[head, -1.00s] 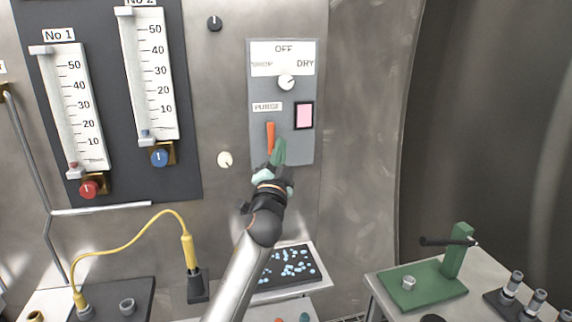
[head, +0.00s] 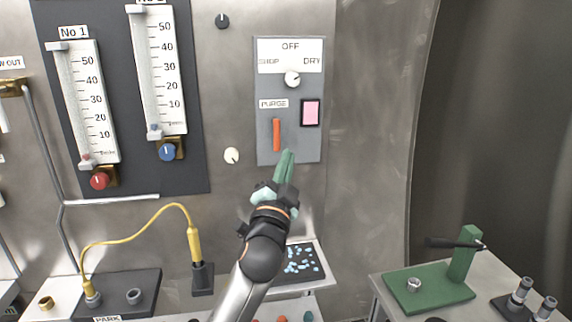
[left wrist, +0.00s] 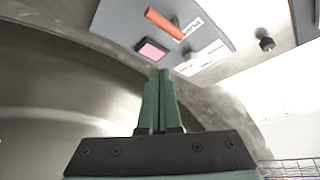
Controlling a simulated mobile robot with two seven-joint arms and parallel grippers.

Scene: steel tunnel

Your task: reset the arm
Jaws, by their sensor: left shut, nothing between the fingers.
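My left arm reaches up from the bottom of the head view. Its left gripper (head: 287,160) has green fingers pressed together with nothing between them. The fingertips are at the lower edge of the grey wall panel (head: 265,100), below the orange purge lever (head: 277,134). In the left wrist view the shut fingers (left wrist: 158,75) point toward the panel, and the orange lever (left wrist: 164,23) is apart from them. My right gripper is in neither view.
Two flow gauges, No 1 (head: 92,100) and No 2 (head: 157,70), are on the wall at left. A yellow cable (head: 140,212) arches over the left bench. A black tray of blue pieces (head: 318,262) is behind my arm. A green press (head: 462,262) stands at right.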

